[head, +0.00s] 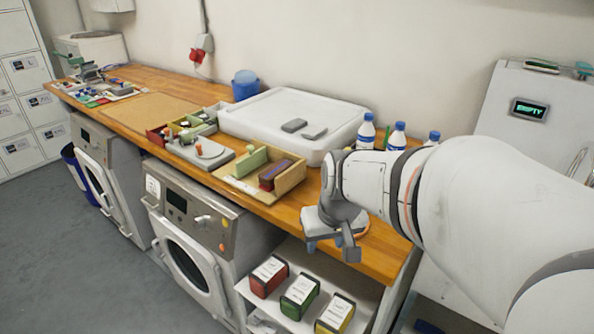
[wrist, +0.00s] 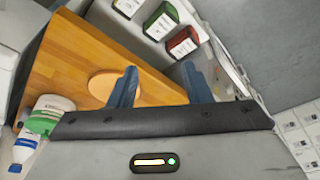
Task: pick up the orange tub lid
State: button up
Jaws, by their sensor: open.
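My gripper (head: 331,248) is above the counter's front edge, pointing down. In the wrist view its two blue fingers (wrist: 159,69) are apart with nothing between them.
White bottles with blue caps (head: 366,133) stand behind my gripper. A white tray (head: 345,135) and a wooden box (head: 293,183) are to the left. Red (head: 268,276), green (head: 299,293) and yellow (head: 334,314) containers sit on a shelf below the counter (head: 383,258).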

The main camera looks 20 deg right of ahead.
jog(key=w+d+f+m+t+p, duration=0.1)
jog(key=w+d+f+p, duration=0.25)
jog(key=w+d, duration=1.1)
jog(key=shift+h, duration=0.4)
jog(key=shift+w+a+x, duration=0.1)
jog(key=shift+a+x, duration=0.15)
jog(key=shift+x, duration=1.15)
jog(key=shift+w+a+x, duration=0.1)
jog(key=shift+a+x, duration=0.2)
jog(key=shift+x, duration=1.05)
jog(key=shift+w+a+x, duration=0.1)
jog(key=shift+a+x, duration=0.15)
jog(key=shift+x, duration=1.15)
jog(key=shift+c, duration=0.2)
grip_shut()
